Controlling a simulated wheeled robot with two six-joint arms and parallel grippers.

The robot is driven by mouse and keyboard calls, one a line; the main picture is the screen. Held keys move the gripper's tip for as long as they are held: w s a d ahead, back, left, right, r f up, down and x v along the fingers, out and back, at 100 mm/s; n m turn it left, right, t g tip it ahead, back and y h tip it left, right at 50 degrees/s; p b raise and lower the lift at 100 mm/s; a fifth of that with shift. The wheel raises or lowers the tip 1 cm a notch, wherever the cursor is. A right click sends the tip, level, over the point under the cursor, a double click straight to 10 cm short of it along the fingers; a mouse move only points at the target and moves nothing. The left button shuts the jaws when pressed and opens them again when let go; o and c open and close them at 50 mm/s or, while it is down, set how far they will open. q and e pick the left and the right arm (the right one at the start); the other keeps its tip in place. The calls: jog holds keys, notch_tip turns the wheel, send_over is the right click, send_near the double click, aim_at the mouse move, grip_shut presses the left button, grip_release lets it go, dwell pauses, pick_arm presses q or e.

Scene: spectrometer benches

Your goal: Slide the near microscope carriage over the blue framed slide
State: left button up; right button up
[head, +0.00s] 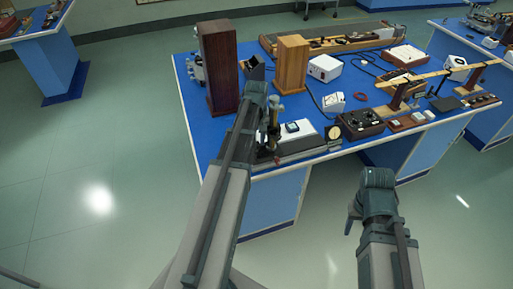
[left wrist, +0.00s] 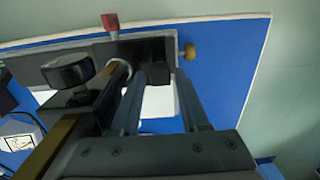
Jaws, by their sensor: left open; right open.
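The near microscope carriage (head: 273,118), with an upright brass tube and dark fittings, stands near the front edge of the bench. The blue framed slide (head: 292,127) lies just right of it on a pale base plate. In the left wrist view, the carriage's black knob (left wrist: 67,71) and brass tube show left of my left gripper (left wrist: 162,75). Its two fingers are open and apart, close to the carriage's dark body; contact is unclear. In the head view my left arm partly covers the carriage. My right gripper (head: 378,178) is over the floor, away from the bench.
Two tall wooden blocks, one dark (head: 219,67) and one lighter (head: 292,64), stand behind the carriage. A black dial box (head: 360,123) and a round dial (head: 334,133) lie to the right. The bench's blue top (head: 200,130) is clear at its left edge.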

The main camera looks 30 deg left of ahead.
pick_arm(q)
jog(key=shift+f, duration=0.2)
grip_shut()
dwell(1.4)
